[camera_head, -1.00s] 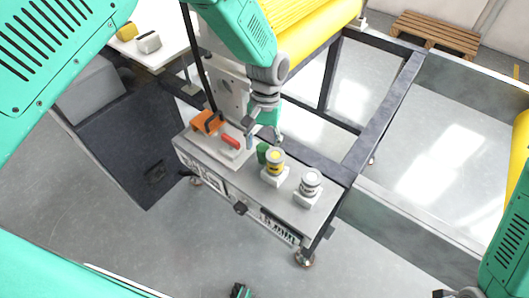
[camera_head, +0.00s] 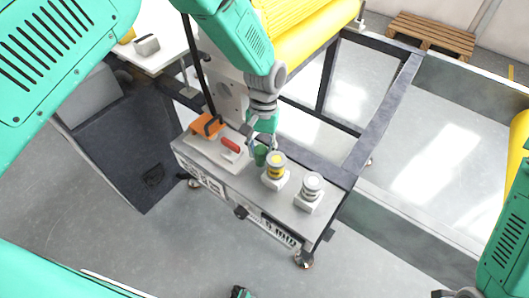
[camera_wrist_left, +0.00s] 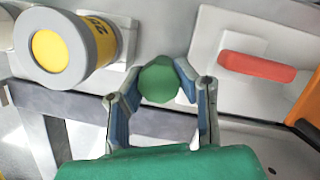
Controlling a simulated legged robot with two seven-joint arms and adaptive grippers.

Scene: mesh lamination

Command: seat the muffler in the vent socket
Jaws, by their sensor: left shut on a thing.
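A small green round-topped piece, which I take for the muffler (camera_head: 261,155), stands on the grey bench beside the yellow-banded canister. It shows as a green dome (camera_wrist_left: 159,80) in the left wrist view. My left gripper (camera_head: 261,147) reaches down from above and is shut on this piece. In the left wrist view its fingers (camera_wrist_left: 158,92) lie on both sides of the green dome. The lower end of the piece is hidden. I cannot make out the vent socket. Of my right arm, only links show at the right edge; its gripper is not identifiable.
The yellow-banded canister (camera_head: 275,167) stands close to the right of the gripper, and a grey-white canister (camera_head: 311,187) farther right. A red handle (camera_head: 230,145) and orange clamp (camera_head: 207,125) are at left. A large yellow roller (camera_head: 318,38) lies behind.

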